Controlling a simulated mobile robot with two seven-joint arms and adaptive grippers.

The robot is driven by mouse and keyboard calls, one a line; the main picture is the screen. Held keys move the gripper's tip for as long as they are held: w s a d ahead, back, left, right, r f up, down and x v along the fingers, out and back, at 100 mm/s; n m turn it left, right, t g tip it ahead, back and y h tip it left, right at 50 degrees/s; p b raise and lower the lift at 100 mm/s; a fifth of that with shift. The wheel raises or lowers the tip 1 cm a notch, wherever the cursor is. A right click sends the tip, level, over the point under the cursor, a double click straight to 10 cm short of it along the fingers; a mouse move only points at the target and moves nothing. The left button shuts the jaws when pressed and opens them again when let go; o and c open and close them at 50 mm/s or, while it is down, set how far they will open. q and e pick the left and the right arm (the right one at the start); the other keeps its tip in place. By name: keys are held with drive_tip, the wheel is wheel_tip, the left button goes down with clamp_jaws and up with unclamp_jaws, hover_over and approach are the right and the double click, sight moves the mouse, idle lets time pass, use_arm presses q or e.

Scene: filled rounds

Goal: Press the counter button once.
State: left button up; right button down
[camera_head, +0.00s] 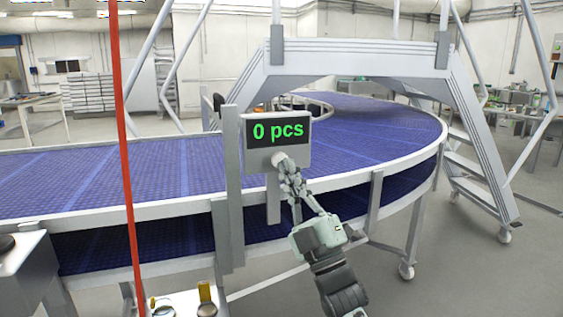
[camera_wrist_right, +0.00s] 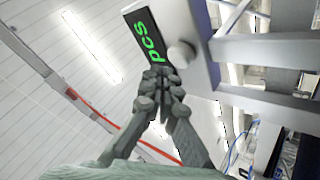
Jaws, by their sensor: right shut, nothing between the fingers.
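The counter (camera_head: 277,142) is a grey box on a post in front of the conveyor. Its dark display (camera_head: 278,131) reads "0 pcs" in green. A pale round button (camera_head: 278,159) sits on the box below the display. The button also shows in the right wrist view (camera_wrist_right: 181,54), right beside my fingertips. My right gripper (camera_head: 285,168) is shut and empty, with its tips at the button in the head view. I cannot tell whether they touch it. In the right wrist view the closed fingers (camera_wrist_right: 160,76) overlap the display's lower edge. My left gripper is not in view.
A blue curved conveyor (camera_head: 370,128) with a pale rim runs behind the counter. A grey stepped crossover (camera_head: 350,58) stands over it. A red vertical pole or cord (camera_head: 126,170) is at left. Grey floor (camera_head: 470,270) is free at right.

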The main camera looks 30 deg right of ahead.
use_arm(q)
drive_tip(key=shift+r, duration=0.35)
use_arm(e)
drive_tip(key=shift+s+a, duration=0.2)
drive_tip(key=shift+s, duration=0.55)
drive_tip(key=shift+s+a, duration=0.15)
drive_tip(key=shift+s, duration=0.65)
drive_tip(key=shift+s+a, duration=0.2)
drive_tip(key=shift+s, duration=0.55)
drive_tip(key=w+f+m+g, duration=0.2)
drive_tip(key=w+f+g, duration=0.15)
drive_tip(key=f, duration=0.55)
drive_tip(key=w+f+m+g, duration=0.2)
drive_tip(key=w+f+g, duration=0.15)
drive_tip(key=f, duration=0.55)
drive_tip(key=s+a+f+m+g, duration=0.1)
drive_tip(key=s+f+g, duration=0.15)
drive_tip(key=f, duration=0.75)
drive_tip(key=s+a+f+m+g, duration=0.15)
drive_tip(key=f+g, duration=0.25)
drive_tip(key=f, duration=0.5)
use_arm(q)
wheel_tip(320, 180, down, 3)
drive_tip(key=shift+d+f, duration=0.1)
use_arm(e)
drive_tip(key=s+a+f+m+g, duration=0.2)
drive_tip(key=s+f+g, duration=0.8)
drive_tip(key=s+f, duration=1)
drive_tip(key=shift+f+m, duration=0.3)
drive_tip(key=shift+m, duration=0.55)
